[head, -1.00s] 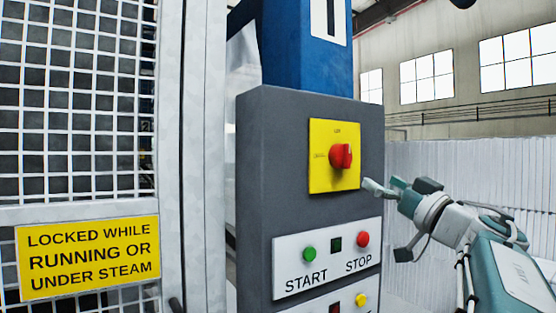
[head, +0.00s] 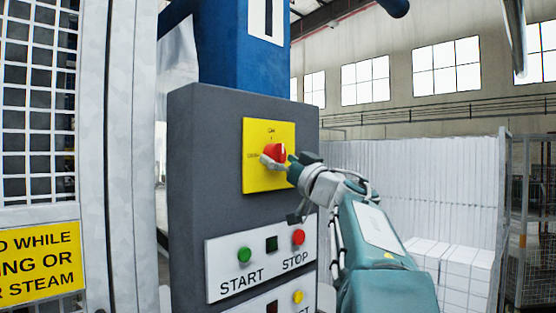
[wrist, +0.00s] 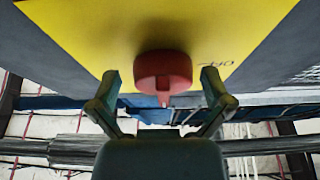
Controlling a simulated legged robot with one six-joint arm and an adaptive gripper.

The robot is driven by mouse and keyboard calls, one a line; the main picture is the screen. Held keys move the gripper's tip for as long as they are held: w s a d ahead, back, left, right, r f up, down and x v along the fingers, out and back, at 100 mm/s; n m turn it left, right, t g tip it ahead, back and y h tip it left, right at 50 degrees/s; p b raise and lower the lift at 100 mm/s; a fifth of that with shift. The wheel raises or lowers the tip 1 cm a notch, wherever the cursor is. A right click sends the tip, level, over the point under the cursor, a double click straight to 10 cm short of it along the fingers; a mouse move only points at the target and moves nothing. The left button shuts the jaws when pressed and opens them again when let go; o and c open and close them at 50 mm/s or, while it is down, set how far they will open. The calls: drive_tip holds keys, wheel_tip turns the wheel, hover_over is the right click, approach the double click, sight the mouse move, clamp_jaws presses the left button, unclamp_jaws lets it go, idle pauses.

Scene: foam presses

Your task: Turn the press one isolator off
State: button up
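The isolator is a red rotary knob (head: 275,152) on a yellow plate (head: 257,181), high on the grey control panel (head: 196,170). My gripper (head: 279,162) is at the knob in the head view, partly covering it. In the wrist view the red knob (wrist: 163,70) lies between the two spread fingertips, with a visible gap on each side. The fingers are open and do not appear to touch it. A small tab on the knob points down in the wrist view. A dark mark (wrist: 212,62) on the yellow plate (wrist: 90,28) is hard to read.
Below the isolator are a green START button (head: 245,255), a red STOP button (head: 298,237) and a yellow button (head: 298,297). A mesh door with a yellow sign (head: 40,262) is at left. White stacked blocks (head: 455,265) stand at right.

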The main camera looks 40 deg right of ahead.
drive_tip(key=shift+a, duration=0.15)
drive_tip(key=c, duration=0.9)
drive_tip(key=shift+o, duration=0.2)
drive_tip(key=shift+n+y, duration=0.4)
drive_tip(key=shift+n, duration=0.1)
drive_tip(key=n+y, duration=0.1)
drive_tip(key=n, duration=0.1)
drive_tip(key=n+g+y, duration=0.1)
drive_tip(key=n, duration=0.2)
drive_tip(key=shift+d+y, duration=0.2)
drive_tip(key=shift+y, duration=0.1)
drive_tip(key=n+g+y, duration=0.1)
drive_tip(key=n, duration=0.2)
drive_tip(key=n+g+y, duration=0.1)
drive_tip(key=n, duration=0.3)
drive_tip(key=shift+d+n+y, duration=0.15)
drive_tip(key=shift+n+y, duration=0.15)
drive_tip(key=shift+y, duration=0.1)
drive_tip(key=n+g, duration=0.1)
drive_tip(key=n, duration=0.2)
drive_tip(key=n+g, duration=0.1)
drive_tip(key=n, duration=0.2)
drive_tip(key=shift+r+y, duration=0.15)
drive_tip(key=shift+y, duration=0.15)
drive_tip(key=shift+d+n+g, duration=0.1)
drive_tip(key=shift+n+g, duration=0.7)
drive_tip(key=shift+n, duration=0.6)
